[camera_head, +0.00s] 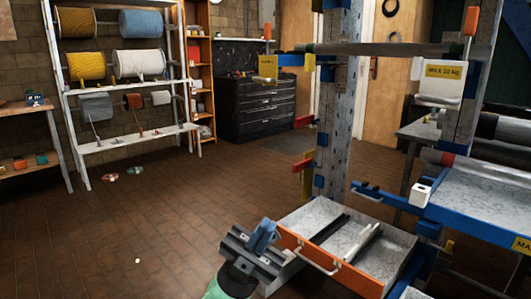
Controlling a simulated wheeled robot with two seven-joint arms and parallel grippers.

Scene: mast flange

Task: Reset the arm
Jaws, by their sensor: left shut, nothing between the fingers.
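My left gripper (264,230) is at the bottom centre, at the end of my arm coming up from the lower edge. It has a dark grey body and blue fingers, which are shut and empty. It is in front of the left end of an open grey drawer (392,240) with an orange front and a metal handle. I cannot tell whether the gripper touches the drawer. My right gripper is out of view.
A grey post (341,100) with blue and red fittings rises behind the drawer. A blue-edged bench (480,195) fills the right. A spool rack (80,155) and a black drawer cabinet (255,108) stand at the back. The tiled floor at left is mostly clear.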

